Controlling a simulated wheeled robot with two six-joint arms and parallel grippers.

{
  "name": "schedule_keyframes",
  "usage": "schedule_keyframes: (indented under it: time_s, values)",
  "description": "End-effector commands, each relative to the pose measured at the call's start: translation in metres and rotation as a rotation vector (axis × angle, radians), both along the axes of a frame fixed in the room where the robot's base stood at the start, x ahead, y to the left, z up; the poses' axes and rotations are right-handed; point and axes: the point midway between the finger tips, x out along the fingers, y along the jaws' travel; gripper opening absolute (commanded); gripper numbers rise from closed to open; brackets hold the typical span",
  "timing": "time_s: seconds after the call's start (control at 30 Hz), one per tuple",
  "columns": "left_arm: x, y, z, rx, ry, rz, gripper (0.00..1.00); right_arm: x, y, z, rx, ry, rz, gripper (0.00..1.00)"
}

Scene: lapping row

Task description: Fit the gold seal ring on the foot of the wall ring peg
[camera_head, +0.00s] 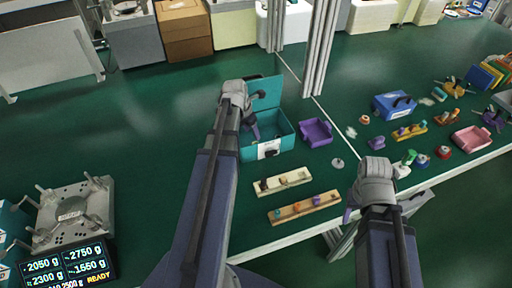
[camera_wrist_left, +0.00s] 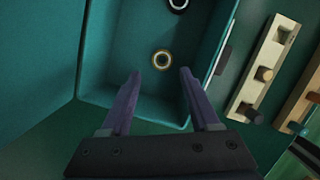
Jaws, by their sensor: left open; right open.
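A gold ring (camera_wrist_left: 162,59) lies on the floor of an open teal box (camera_head: 253,153) and shows in the left wrist view. My left gripper (camera_wrist_left: 160,74) is open and empty, with its fingertips just short of the ring in the picture. In the head view the left gripper (camera_head: 254,130) is at the box. Pegs stand on a pale rack (camera_head: 283,181) and a wooden rack (camera_head: 304,208) in front of the box; I cannot tell which is the wall ring peg. My right gripper (camera_head: 348,213) is open near the table's front edge, partly hidden by its arm.
A second, paler ring (camera_wrist_left: 178,3) lies deeper in the box. The box walls and raised lid (camera_head: 268,92) surround the left gripper. A purple tray (camera_head: 316,132) stands right of the box. Green table at the left is mostly clear.

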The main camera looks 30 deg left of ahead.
Motion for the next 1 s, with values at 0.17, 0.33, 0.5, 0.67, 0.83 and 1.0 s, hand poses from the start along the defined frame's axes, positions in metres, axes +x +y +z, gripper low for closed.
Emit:
schedule_keyframes:
  time_s: [0.17,0.33,0.5,0.67,0.83,1.0]
  values:
    - [0.004,-0.002,-0.02,0.001,0.0,-0.002,0.62,0.0,0.0,-0.02,0.0,0.0,0.0,0.5]
    - [0.005,-0.002,-0.02,0.001,0.0,-0.002,0.62,0.0,0.0,-0.02,0.0,0.0,0.0,0.5]
    - [0.005,-0.003,-0.029,0.001,0.0,-0.003,0.62,0.0,0.0,-0.029,0.0,0.0,0.0,0.5]
    - [0.006,-0.005,-0.048,0.001,0.0,-0.003,0.62,0.0,0.0,-0.048,0.0,0.0,0.0,0.5]
    - [0.01,-0.007,-0.068,0.001,0.0,-0.003,0.62,0.0,0.0,-0.068,0.0,0.0,0.0,0.5]
    - [0.012,-0.008,-0.073,0.001,0.0,-0.002,0.62,0.0,0.0,-0.073,0.0,0.0,0.001,0.5]
